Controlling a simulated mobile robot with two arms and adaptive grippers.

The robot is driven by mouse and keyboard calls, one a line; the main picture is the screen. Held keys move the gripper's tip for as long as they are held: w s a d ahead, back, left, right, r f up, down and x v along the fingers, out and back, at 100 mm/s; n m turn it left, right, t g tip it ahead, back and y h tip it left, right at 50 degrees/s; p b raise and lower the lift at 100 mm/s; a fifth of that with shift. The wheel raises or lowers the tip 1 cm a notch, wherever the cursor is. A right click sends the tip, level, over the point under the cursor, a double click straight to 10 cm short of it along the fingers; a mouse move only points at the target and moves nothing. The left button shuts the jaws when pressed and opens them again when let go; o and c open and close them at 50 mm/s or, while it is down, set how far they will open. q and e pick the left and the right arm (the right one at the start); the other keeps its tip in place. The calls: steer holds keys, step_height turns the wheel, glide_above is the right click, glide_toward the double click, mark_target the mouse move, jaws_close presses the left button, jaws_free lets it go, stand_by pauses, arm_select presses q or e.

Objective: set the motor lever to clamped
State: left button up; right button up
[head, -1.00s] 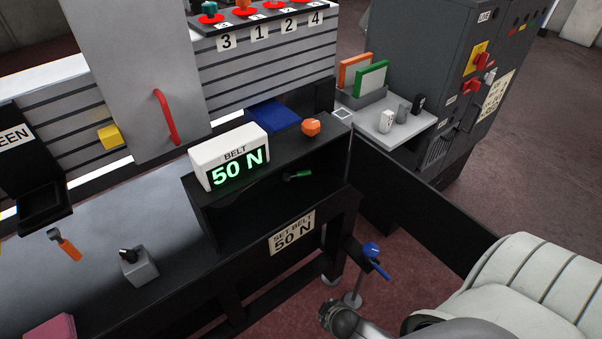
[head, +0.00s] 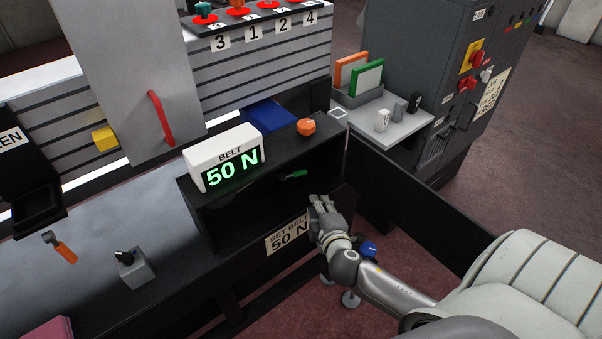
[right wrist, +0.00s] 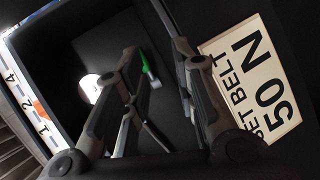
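A small lever with a green handle (head: 293,175) sits inside the dark recess under the belt display. It also shows in the right wrist view (right wrist: 146,65), beyond and between my fingers. No motor or clamped label is readable by it. My right gripper (head: 322,203) is in front of the recess's lower right edge, near the belt sign. In the right wrist view my right gripper (right wrist: 156,58) has its fingers apart with nothing between them; it is short of the green handle. A blue knob (head: 368,249) shows low beside my right arm, its lever mostly hidden. My left gripper is out of view.
The belt display (head: 225,159) reads 50 N on top of the dark housing (head: 205,215). An orange knob (head: 306,127) stands on its right top. The "SET BELT 50 N" sign (head: 287,235) is below. A black rail (head: 415,197) runs to the right.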

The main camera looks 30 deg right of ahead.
mark_target(301, 171)
steer(key=w+d+n, duration=0.1)
steer(key=w, duration=0.3)
steer(key=w+d+n+t, duration=0.1)
steer(key=w, duration=0.4)
steer(key=w+d+n+t+y, duration=0.1)
steer(key=w, duration=0.3)
steer(key=shift+w+n, duration=0.2)
steer(key=shift+n, duration=0.1)
jaws_close()
